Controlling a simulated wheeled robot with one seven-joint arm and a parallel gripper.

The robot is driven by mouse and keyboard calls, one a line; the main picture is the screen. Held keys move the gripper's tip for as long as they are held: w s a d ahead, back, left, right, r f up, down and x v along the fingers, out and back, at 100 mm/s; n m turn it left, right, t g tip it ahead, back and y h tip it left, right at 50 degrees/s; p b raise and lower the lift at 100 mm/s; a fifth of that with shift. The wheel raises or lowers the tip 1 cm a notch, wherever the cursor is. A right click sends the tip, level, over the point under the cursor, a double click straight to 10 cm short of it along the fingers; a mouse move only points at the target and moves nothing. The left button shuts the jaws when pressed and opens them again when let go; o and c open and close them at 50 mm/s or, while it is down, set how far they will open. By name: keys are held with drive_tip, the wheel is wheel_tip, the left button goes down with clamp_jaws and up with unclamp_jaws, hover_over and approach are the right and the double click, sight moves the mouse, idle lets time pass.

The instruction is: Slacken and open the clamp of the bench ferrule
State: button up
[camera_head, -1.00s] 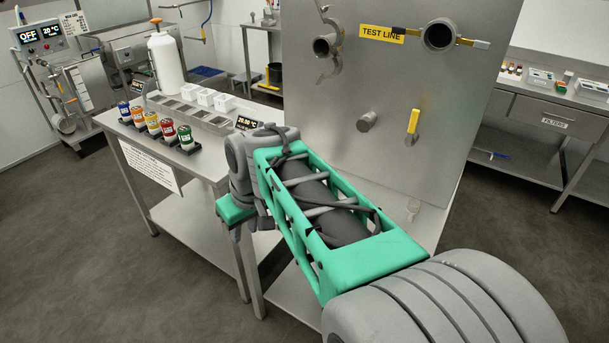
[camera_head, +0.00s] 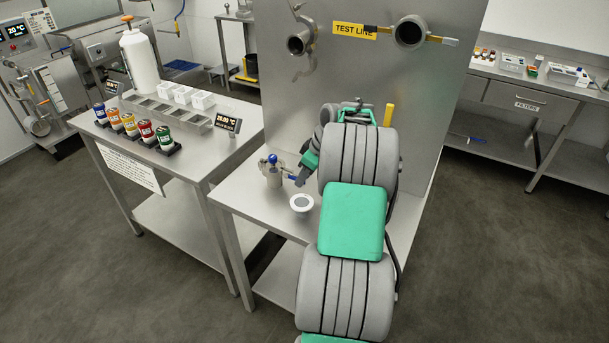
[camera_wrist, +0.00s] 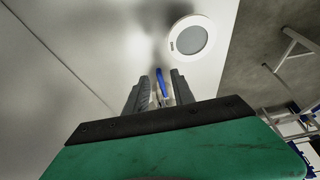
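The bench ferrule (camera_head: 272,176) is a short upright metal fitting with a blue ball on top, on the steel bench. Its clamp's blue handle (camera_head: 292,177) sticks out to the right. My gripper (camera_head: 302,177) is beside the ferrule, at the handle's end, with my arm hiding part of it. In the wrist view, my gripper's two dark fingers (camera_wrist: 160,88) stand apart. Contact cannot be told. The ferrule body is not clear in the wrist view.
A white round dish with a grey centre (camera_head: 302,203) lies on the bench close to my gripper; it also shows in the wrist view (camera_wrist: 191,41). The upright test line panel (camera_head: 335,75) stands behind. Coloured cans (camera_head: 132,125) stand on the left table.

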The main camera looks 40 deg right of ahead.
drive_tip(key=shift+f, duration=0.1)
clamp_jaws()
idle(0.6)
